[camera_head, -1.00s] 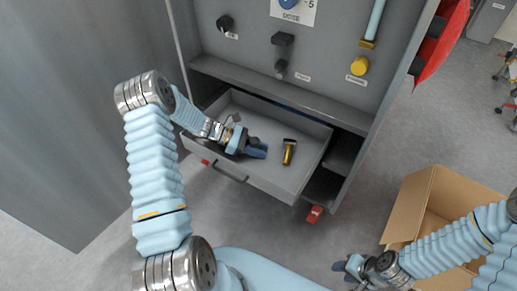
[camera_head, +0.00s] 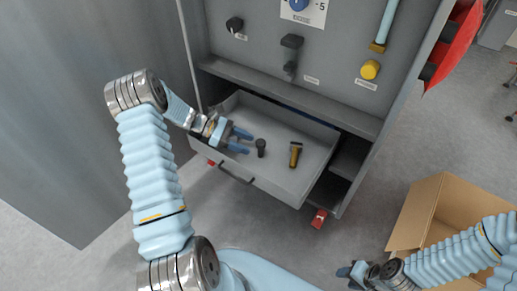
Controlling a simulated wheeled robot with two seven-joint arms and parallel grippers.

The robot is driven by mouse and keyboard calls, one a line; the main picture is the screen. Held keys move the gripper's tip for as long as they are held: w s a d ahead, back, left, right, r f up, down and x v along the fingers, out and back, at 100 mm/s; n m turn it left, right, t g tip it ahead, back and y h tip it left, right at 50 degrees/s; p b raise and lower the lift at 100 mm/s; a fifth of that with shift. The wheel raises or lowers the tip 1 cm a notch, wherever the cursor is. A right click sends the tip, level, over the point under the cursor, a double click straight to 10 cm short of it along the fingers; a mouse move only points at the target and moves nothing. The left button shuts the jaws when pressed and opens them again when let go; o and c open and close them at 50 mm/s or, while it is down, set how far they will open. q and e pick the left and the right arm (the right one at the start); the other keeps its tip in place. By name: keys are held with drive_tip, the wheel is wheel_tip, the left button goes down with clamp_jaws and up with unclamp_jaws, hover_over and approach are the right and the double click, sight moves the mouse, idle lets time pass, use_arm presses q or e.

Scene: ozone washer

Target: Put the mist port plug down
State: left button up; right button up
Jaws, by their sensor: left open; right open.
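A small black plug (camera_head: 261,147), which looks like the mist port plug, stands in the open grey drawer (camera_head: 315,182). My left gripper (camera_head: 247,142) is inside the drawer, just left of the plug. Its blue fingers are spread and empty, with a small gap between them and the plug. My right gripper (camera_head: 346,272) is low in the picture, left of the cardboard box and far from the drawer. It is open, and I see nothing in it.
A gold and black piece (camera_head: 295,154) lies in the drawer, right of the plug. The grey cabinet panel (camera_head: 330,55) above has black knobs and a yellow knob (camera_head: 370,69). An open cardboard box (camera_head: 418,211) stands on the floor at right. The drawer's front right is bare.

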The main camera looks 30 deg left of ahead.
use_arm(q)
drive_tip(key=v, duration=0.4)
idle(1.1)
